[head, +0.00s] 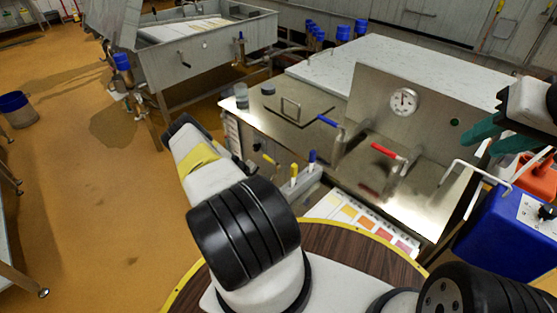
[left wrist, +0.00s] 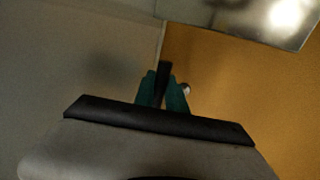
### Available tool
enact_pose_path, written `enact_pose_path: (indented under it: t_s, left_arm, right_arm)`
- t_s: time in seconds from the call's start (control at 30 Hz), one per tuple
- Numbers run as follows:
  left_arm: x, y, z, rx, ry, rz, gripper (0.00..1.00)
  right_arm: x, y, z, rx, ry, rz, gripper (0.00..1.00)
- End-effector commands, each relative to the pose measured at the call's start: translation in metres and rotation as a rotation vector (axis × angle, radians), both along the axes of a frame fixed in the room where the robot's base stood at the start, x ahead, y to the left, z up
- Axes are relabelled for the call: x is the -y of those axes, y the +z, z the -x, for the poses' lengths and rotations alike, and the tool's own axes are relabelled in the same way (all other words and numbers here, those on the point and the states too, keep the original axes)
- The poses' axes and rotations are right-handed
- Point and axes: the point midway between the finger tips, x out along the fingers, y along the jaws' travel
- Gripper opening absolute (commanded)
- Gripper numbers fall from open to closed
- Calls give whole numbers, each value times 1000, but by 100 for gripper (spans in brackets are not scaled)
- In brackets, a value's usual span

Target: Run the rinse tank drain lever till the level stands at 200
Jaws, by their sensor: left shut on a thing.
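In the left wrist view, my left gripper (left wrist: 166,92) has its teal fingers shut on a dark, narrow bar (left wrist: 164,72), which looks like a lever handle. A small, pale, round end (left wrist: 185,89) shows beside the right finger. In the head view my left arm reaches forward to the left side of the steel wash bench; its fingers and the held bar are hidden there. A pale strip with markings (head: 234,132) stands at the bench's left end, too small to read. My right gripper (head: 488,128) is at the right, its teal fingers apart and empty.
The bench carries a dial gauge (head: 404,101), a blue-handled tap (head: 327,121) and a red-handled tap (head: 384,151). Yellow and blue valve handles (head: 294,170) stand at its front. A blue box (head: 505,228) is at the right. The floor at left is mostly open.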

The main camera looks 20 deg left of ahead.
Motion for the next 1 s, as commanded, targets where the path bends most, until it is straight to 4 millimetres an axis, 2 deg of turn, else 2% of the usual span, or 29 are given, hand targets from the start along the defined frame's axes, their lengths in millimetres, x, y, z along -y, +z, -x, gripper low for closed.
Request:
enact_pose_path:
  t_s: [0.33,0.37,0.4,0.77,1.0]
  left_arm:
    - [-2,-2,1,-2,1,-6,0]
    - [-2,-2,2,-2,1,-6,22]
    - [-1,-2,1,-1,1,-5,25]
    - [-2,3,3,-1,1,-1,25]
    - [-10,34,22,0,1,-3,25]
  right_arm:
    - [0,0,0,0,0,0,36]
    - [0,0,0,0,0,0,36]
    - [0,0,0,0,0,0,36]
    - [0,0,0,0,0,0,36]
    - [0,0,0,0,0,0,36]
